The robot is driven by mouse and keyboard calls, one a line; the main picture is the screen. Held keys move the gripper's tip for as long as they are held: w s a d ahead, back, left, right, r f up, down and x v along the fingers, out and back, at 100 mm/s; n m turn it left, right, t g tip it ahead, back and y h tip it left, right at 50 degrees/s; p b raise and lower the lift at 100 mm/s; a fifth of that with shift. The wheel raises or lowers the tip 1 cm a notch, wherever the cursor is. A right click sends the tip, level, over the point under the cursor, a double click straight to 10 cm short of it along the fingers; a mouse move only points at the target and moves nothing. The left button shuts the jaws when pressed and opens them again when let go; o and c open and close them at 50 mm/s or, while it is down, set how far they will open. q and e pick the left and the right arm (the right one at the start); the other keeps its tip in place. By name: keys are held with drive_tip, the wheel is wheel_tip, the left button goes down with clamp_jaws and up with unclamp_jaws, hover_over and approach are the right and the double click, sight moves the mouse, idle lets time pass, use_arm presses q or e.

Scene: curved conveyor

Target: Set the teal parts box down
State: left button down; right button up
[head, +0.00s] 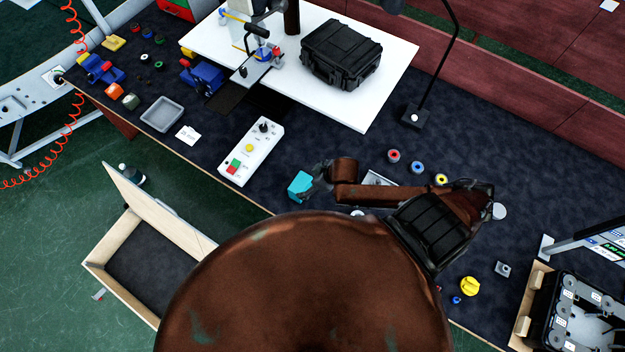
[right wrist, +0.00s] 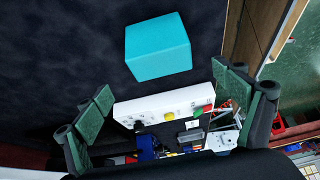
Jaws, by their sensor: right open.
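The teal parts box (head: 300,184) is on the dark bench top near its front edge, left of my right gripper (head: 316,182) in the head view. In the right wrist view the teal box (right wrist: 158,50) shows in front of the spread fingers of my right gripper (right wrist: 168,97), with dark mat around it. The fingers are open and hold nothing. The box looks apart from both fingers in the wrist view; its underside is hidden. My left gripper is not in view.
A white control panel (head: 251,151) with buttons lies left of the box. A grey tray (head: 162,114) is farther left. Coloured rolls (head: 417,167) lie right of my right gripper. An open wooden crate (head: 125,292) is below the bench edge. A lamp base (head: 414,117) stands behind.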

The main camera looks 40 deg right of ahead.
drive_tip(key=shift+v, duration=1.8)
drive_tip(key=shift+w, duration=0.1)
